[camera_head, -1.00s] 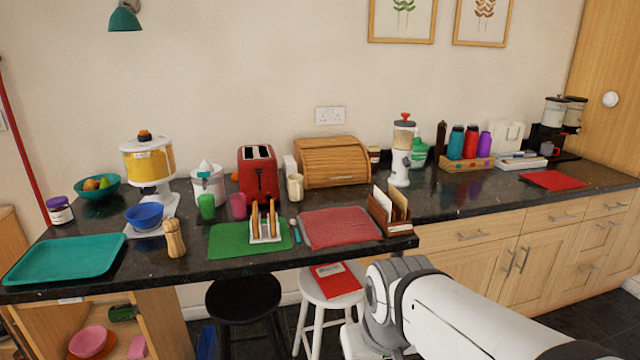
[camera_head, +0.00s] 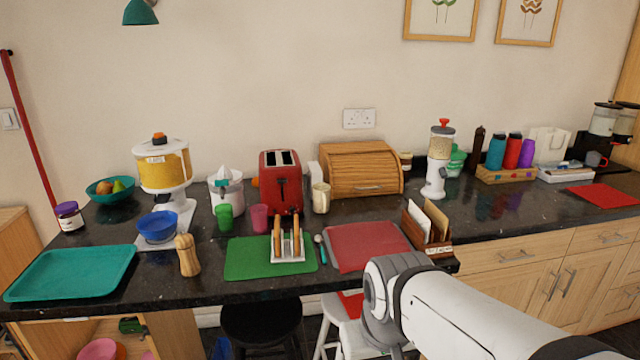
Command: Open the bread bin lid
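The wooden bread bin (camera_head: 360,160) stands at the back of the dark counter, against the wall. Its slatted roll-top lid (camera_head: 362,172) is down, with a thin handle (camera_head: 368,188) near its lower front edge. My white arm reaches in from the lower right, in front of the counter and well short of the bin. My gripper does not show.
A cream mug (camera_head: 321,198) stands at the bin's front left, beside the red toaster (camera_head: 282,182). A red mat (camera_head: 366,246) lies in front of the bin. A letter rack (camera_head: 428,232) and a white dispenser (camera_head: 437,165) stand to its right. Stools (camera_head: 262,322) stand below the counter edge.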

